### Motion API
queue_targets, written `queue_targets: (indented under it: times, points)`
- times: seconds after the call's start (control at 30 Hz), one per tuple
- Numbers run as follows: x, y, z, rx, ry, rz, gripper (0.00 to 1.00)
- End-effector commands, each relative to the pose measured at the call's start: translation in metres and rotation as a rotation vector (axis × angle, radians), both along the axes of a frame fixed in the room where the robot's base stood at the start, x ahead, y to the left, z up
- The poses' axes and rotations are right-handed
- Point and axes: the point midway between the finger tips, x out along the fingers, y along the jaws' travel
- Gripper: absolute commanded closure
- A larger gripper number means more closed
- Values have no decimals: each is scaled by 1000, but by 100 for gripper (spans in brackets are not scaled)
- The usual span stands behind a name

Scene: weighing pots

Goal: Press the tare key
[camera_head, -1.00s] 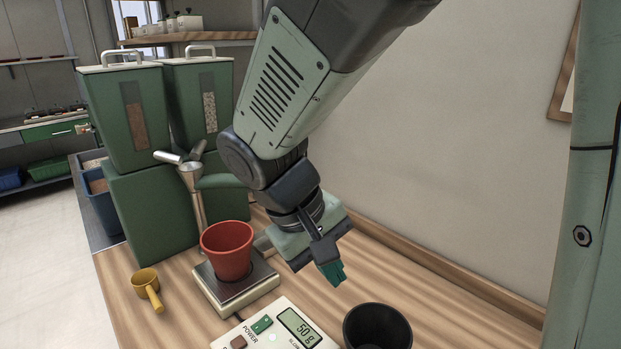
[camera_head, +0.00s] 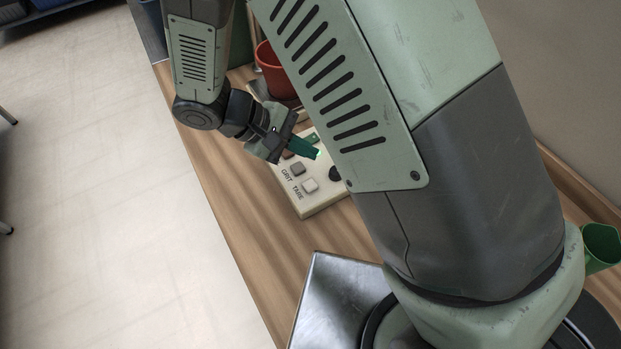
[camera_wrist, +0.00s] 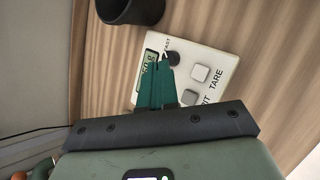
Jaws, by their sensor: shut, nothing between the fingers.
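The pale control box (camera_head: 325,198) lies on the wooden bench, partly hidden by my arm in the head view. Its light grey tare key (camera_head: 310,185) is uncovered, with TARE printed beside it. In the wrist view the tare key (camera_wrist: 200,73) is to the right of my fingers. A second grey key (camera_wrist: 190,97), labelled GRIT in the head view, sits beside it. My gripper (camera_head: 317,153) is shut and empty, its green fingers over the display side of the box. In the wrist view they partly cover the display (camera_wrist: 149,72), whose reading is only partly legible.
A dark round knob (camera_wrist: 173,58) is close to the fingertips. A black pot (camera_wrist: 130,8) stands beyond the box. A red pot (camera_head: 272,70) is behind my arm. A metal plate (camera_head: 335,285) and a green cup (camera_head: 601,248) are nearer. Bench left of the box is clear.

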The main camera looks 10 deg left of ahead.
Motion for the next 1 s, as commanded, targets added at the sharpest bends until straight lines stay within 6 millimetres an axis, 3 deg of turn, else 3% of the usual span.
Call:
queue_targets:
  times: [0.27,0.73,1.0]
  points:
    - [0,-1,-6,-1,1,-2,100]
    - [0,-1,-67,-2,2,-1,100]
    - [0,0,-86,0,0,-2,100]
